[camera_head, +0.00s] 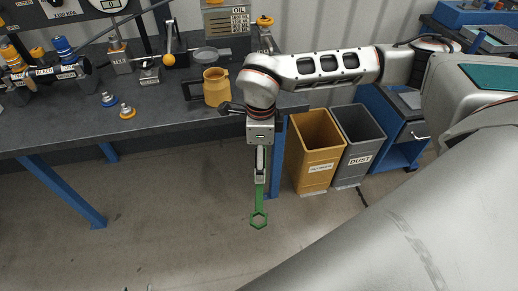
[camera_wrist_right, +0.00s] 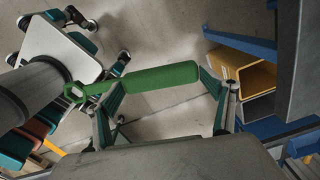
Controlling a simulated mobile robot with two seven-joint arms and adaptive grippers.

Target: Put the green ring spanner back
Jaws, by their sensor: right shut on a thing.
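The green ring spanner (camera_head: 259,204) hangs down from my right gripper (camera_head: 260,174), past the front edge of the bench and over the floor. Its open ring end is lowest. In the right wrist view the spanner (camera_wrist_right: 150,79) lies across between the two fingers of my right gripper (camera_wrist_right: 163,84), with its small ring at the left. The right gripper is shut on the spanner's upper part. My left gripper is in neither view. I cannot make out a place for the spanner.
The dark bench (camera_head: 160,110) carries a yellow mug (camera_head: 216,87), an oil unit (camera_head: 227,20), an orange-knobbed lever (camera_head: 169,58) and loose blue and orange couplers (camera_head: 127,111). A yellow bin (camera_head: 311,150) and a grey dust bin (camera_head: 357,145) stand right of the bench's blue leg.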

